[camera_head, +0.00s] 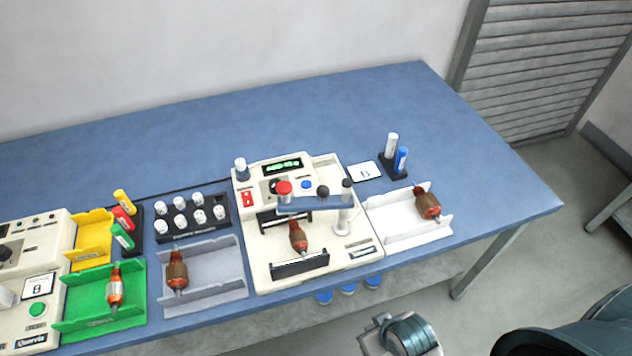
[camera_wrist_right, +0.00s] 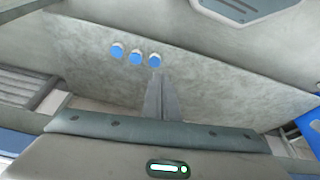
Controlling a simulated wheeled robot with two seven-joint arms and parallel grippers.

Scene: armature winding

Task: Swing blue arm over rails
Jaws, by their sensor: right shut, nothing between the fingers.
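The cream tester (camera_head: 325,258) stands in the middle of the blue table in the head view. Its blue-grey arm (camera_head: 305,205) reaches left from the white post (camera_head: 346,220) and passes above the back black rail (camera_head: 272,222). A dark knob (camera_head: 322,192) stands on the arm. The front black rail (camera_head: 300,265) is nearer the table's front edge. A copper-and-orange armature (camera_head: 299,238) lies between the rails. My right gripper (camera_wrist_right: 155,85) is shut and empty, below and in front of the table edge, apart from the tester. My left gripper is out of view.
A white tray (camera_head: 400,240) right of the tester holds another armature (camera_head: 427,204). Grey (camera_head: 225,285) and green (camera_head: 85,322) trays lie left. Blue-ended parts (camera_head: 347,289) project below the table's front edge, also in the wrist view (camera_wrist_right: 136,57).

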